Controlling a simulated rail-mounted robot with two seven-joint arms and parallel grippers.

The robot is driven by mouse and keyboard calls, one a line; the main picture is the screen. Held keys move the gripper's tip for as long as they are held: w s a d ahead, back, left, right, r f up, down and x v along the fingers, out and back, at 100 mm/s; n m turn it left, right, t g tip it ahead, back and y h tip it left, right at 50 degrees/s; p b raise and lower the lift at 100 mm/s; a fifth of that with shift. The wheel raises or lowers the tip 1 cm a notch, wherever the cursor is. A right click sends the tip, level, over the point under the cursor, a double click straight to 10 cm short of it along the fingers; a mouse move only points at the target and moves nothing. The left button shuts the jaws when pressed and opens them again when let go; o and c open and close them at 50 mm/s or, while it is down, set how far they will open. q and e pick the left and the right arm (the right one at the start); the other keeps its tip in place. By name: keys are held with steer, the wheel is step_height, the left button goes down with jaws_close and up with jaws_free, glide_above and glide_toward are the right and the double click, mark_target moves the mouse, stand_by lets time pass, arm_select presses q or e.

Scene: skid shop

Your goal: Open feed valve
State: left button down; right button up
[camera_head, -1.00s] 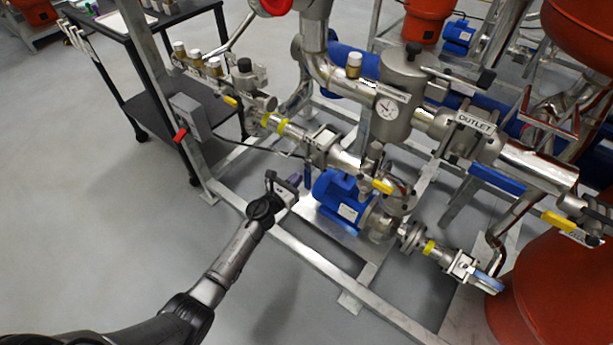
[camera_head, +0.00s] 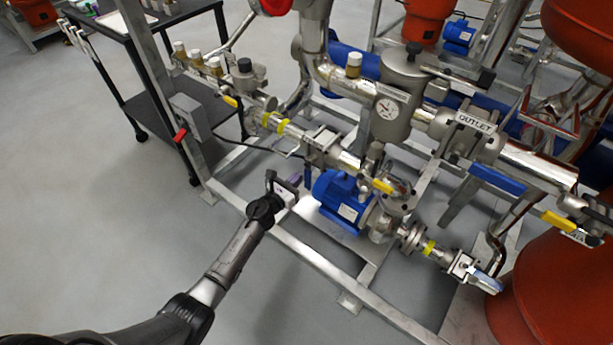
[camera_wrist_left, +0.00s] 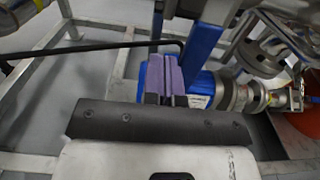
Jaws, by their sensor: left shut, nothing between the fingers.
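My left gripper (camera_head: 294,187) is beside the skid frame, in front of the blue pump motor (camera_head: 341,194). In the left wrist view its purple fingers (camera_wrist_left: 166,75) are shut and empty. A blue lever (camera_wrist_left: 204,45) stands just right of the fingertips there, and a sliver of it shows in the head view (camera_head: 308,178). It appears to hang from the steel valve (camera_head: 322,144) on the pipe above the motor. That valve's label is too small to read, so I cannot tell whether it is the feed valve. Contact between fingers and lever cannot be made out. My right gripper is out of view.
A yellow-handled valve (camera_head: 383,186) is right of the motor. The OUTLET valve has a long blue lever (camera_head: 497,180). The frame's lower rail (camera_head: 310,257) runs below the gripper. A dark cart (camera_head: 165,100) stands behind left. The floor at left is clear.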

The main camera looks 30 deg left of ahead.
mark_target(309, 182)
arm_select(q)
steer(key=shift+d, duration=0.15)
steer(key=shift+d, duration=0.35)
stand_by(0.3)
steer(key=shift+d, duration=0.1)
steer(key=shift+s+d+f, duration=0.1)
steer(key=shift+d, duration=1.25)
